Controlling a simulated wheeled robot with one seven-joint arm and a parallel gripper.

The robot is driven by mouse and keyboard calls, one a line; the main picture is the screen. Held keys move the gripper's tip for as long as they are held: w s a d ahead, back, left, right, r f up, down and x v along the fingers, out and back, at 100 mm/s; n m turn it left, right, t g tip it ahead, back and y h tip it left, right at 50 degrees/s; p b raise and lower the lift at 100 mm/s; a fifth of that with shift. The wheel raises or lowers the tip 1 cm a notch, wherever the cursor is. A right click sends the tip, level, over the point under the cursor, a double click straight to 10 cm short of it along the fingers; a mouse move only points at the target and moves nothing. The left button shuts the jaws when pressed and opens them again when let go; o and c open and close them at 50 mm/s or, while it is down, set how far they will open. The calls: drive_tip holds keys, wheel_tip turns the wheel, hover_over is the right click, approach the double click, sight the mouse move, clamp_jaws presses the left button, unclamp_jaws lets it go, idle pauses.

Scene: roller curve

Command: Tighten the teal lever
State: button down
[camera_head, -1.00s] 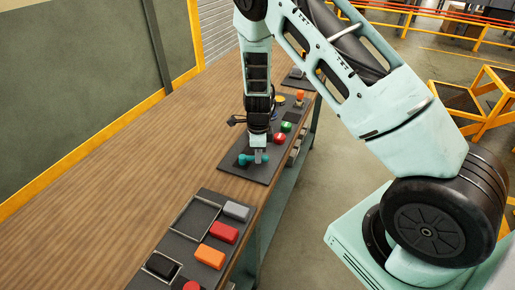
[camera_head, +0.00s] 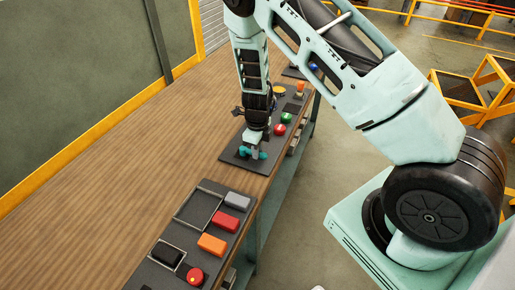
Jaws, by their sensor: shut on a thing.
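The teal lever (camera_head: 243,152) is a small rounded handle on a dark panel (camera_head: 231,157) on the wooden bench. My gripper (camera_head: 256,151) points down over the panel and is shut on the lever. Teal shows on both sides of the fingers. The fingertips are small here, and they and the wrist hide part of the lever and its pivot.
A red button (camera_head: 279,130) and a green button (camera_head: 287,118) sit just beyond my gripper. A nearer dark board (camera_head: 228,187) holds red, orange, grey and black blocks and a red knob (camera_head: 195,276). The left of the wooden bench (camera_head: 110,190) is clear.

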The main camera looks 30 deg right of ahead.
drive_tip(key=shift+w+r, duration=0.1)
drive_tip(key=c, duration=1.3)
unclamp_jaws()
wheel_tip(320, 180, up, 17)
drive_tip(key=shift+r+b, duration=0.15)
drive_tip(key=shift+b, duration=0.55)
drive_tip(key=shift+a, duration=0.1)
